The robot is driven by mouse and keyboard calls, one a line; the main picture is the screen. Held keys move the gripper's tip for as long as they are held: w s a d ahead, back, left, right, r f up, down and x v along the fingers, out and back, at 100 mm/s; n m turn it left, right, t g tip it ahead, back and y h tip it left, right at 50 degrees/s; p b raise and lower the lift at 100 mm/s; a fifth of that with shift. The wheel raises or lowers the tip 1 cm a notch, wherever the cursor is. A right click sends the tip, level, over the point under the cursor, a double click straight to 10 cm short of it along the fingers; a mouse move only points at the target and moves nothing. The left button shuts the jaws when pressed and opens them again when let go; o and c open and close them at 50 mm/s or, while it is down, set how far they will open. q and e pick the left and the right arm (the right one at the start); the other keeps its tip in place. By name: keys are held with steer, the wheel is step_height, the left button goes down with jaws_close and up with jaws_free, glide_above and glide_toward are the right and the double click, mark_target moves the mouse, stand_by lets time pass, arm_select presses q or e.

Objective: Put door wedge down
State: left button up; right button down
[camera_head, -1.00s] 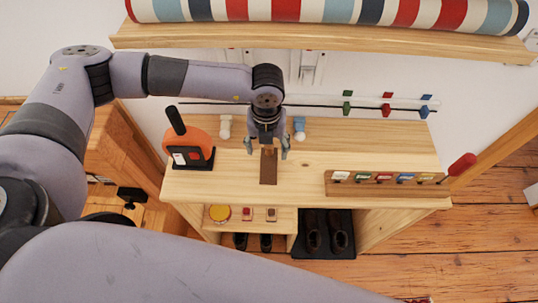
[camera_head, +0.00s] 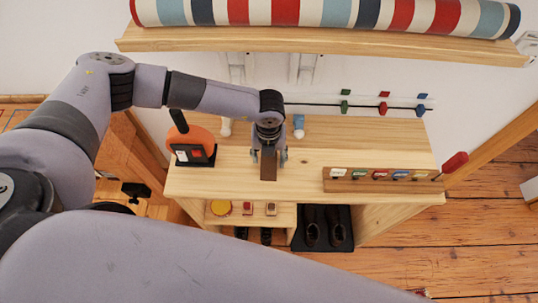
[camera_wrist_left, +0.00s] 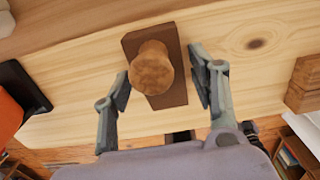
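A dark brown rectangular block (camera_wrist_left: 160,50) with a lighter, rounded wooden piece (camera_wrist_left: 151,70) on top lies on the pale wooden bench top in the left wrist view. I cannot tell which of them is the door wedge, or whether they are joined. The brown block also shows in the head view (camera_head: 268,169). My left gripper (camera_wrist_left: 162,85) points down over it, with its fingers apart on either side. The left finger is close to the block's edge, and a gap shows at the right finger. It also shows in the head view (camera_head: 269,158). My right gripper is not seen.
An orange tool-like object (camera_head: 191,140) stands left on the bench top (camera_head: 315,160). A rack of coloured tags (camera_head: 380,181) lies right. A white-and-blue item (camera_head: 299,126) stands behind my gripper. A shelf with a striped roll (camera_head: 330,36) overhangs the back.

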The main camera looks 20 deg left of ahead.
arm_select(q)
steer(key=c, duration=1.1)
